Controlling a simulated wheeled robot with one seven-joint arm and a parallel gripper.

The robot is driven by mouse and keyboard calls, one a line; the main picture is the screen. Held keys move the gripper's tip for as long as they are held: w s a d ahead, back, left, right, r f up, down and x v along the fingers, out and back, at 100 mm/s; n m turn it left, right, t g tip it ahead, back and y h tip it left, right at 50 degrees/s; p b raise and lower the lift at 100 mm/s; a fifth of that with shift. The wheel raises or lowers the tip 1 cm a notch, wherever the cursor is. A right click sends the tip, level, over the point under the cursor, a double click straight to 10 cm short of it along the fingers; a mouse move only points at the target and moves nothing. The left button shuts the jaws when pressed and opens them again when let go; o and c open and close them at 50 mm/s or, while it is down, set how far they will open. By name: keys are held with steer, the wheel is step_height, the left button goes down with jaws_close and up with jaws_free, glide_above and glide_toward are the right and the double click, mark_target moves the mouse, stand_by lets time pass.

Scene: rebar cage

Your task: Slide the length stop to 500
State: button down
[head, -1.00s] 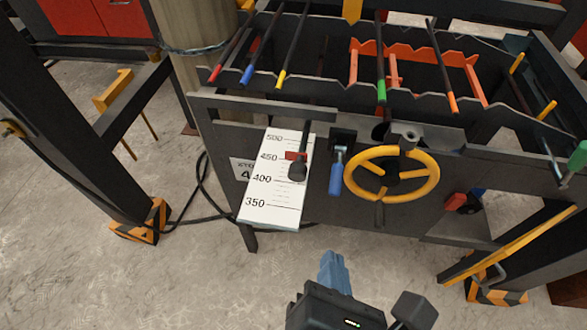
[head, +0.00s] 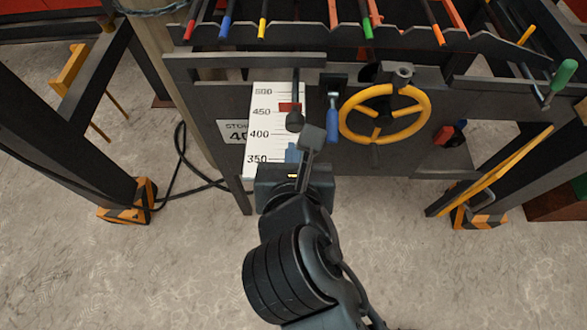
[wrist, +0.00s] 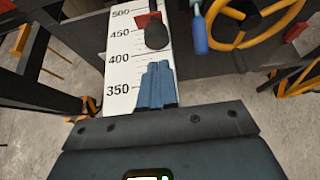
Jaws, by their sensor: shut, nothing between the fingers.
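The length stop is a black knob (head: 295,120) on a dark rod with a red pointer (head: 289,107). It hangs in front of a white scale plate (head: 262,145) marked 350 to 500. The pointer sits close to the 450 mark, slightly above it. In the wrist view the knob (wrist: 157,36) and pointer (wrist: 143,20) are straight ahead of my fingers. My gripper (head: 292,152) is shut and empty, its blue fingers over the lower scale, short of the knob and apart from it. The fingertips show clearly in the wrist view (wrist: 157,68).
A blue-handled lever (head: 333,120) hangs just right of the knob, with a yellow handwheel (head: 384,114) beyond it. A small sign (head: 235,132) is left of the scale. A dark crossbar (head: 250,61) runs above the scale. Floor in front is clear.

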mark_target(296, 124)
steer(key=shift+w+d+r, duration=0.1)
steer(key=shift+w, duration=1.7)
steer(key=shift+w+r+p, duration=0.1)
steer(key=shift+p, duration=0.2)
steer(key=shift+w+r+p, duration=0.15)
steer(key=shift+w+p, duration=0.15)
steer(key=shift+p, duration=0.1)
steer(key=w+p, duration=0.3)
steer(key=w, duration=0.1)
steer(key=shift+w, duration=0.15)
steer(key=shift+w+d+p, duration=0.15)
steer(key=shift+w+p, duration=0.15)
steer(key=shift+w, duration=0.1)
